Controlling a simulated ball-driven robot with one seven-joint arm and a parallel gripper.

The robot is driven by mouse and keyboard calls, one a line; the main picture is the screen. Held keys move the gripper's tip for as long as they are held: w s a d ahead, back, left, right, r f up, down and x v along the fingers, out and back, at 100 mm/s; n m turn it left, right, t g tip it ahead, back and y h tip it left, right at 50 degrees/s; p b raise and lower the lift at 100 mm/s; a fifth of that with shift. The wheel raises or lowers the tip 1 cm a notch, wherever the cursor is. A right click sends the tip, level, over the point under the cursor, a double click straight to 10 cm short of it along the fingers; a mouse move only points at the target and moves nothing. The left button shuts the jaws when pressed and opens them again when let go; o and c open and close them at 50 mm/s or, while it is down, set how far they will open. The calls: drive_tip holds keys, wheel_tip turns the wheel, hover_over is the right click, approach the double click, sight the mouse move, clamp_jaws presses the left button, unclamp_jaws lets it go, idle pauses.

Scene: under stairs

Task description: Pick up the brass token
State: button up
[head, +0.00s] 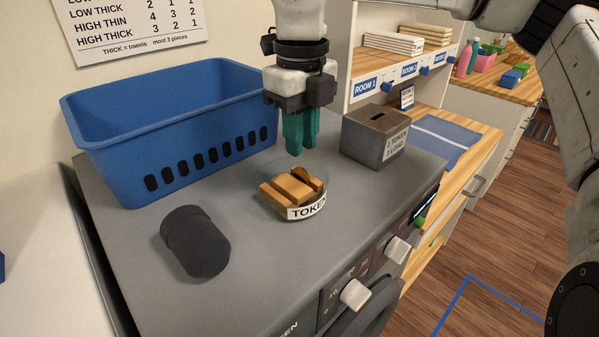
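The brass token (301,173) shows as a small gold disc edge at the back of a round clear dish (324,193) labelled TOKEN. It seems to stand in or against a slotted wooden holder (288,190), which hides part of it. The dish rests on the grey machine top. My gripper (297,150) points down with its teal fingers just above and behind the dish, apart from the token. The fingers overlap from this angle, so I cannot tell how far apart they are. I see nothing held between them.
A blue basket (170,120) stands behind left. A dark rolled object (195,242) lies front left. A grey slotted box (375,137) labelled with token and load stands to the right. The machine top (255,255) is clear in front of the dish.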

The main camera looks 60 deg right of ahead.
sight(301, 168)
drive_tip(key=shift+f+p, duration=0.85)
drive_tip(key=shift+f, duration=1.8)
drive_tip(key=shift+c, duration=0.5)
clamp_jaws()
